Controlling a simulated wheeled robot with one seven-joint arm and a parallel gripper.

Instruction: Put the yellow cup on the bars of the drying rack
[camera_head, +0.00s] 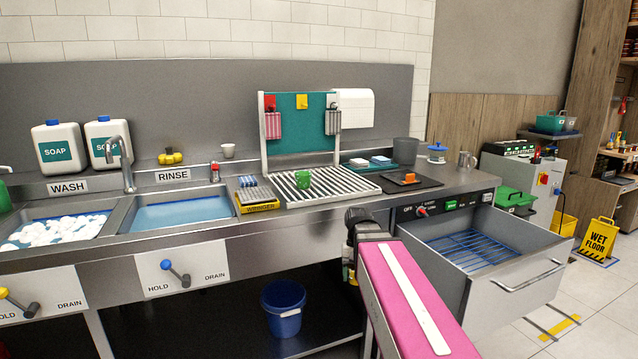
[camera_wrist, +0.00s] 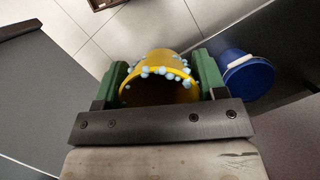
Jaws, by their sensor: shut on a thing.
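The yellow cup (camera_wrist: 170,62) is between the green fingers of my gripper (camera_wrist: 160,85) in the wrist view. The fingers are shut on its sides, and blue-white suds cling to its rim. In the head view my pink arm crosses the front of the counter, and the gripper and cup are mostly hidden behind it, below the counter's front edge. The drying rack (camera_head: 345,185), with pale parallel bars, stands on the counter. A green item (camera_head: 303,178) sits on its bars toward the left; the bars to its right are bare.
An open drawer (camera_head: 525,285) with blue bars juts out right of my arm. A blue bucket (camera_head: 284,305) stands on the low shelf and shows beside the gripper in the wrist view. The wash sink (camera_head: 110,210) and rinse sink (camera_head: 225,190) lie left of the wringer (camera_head: 258,208).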

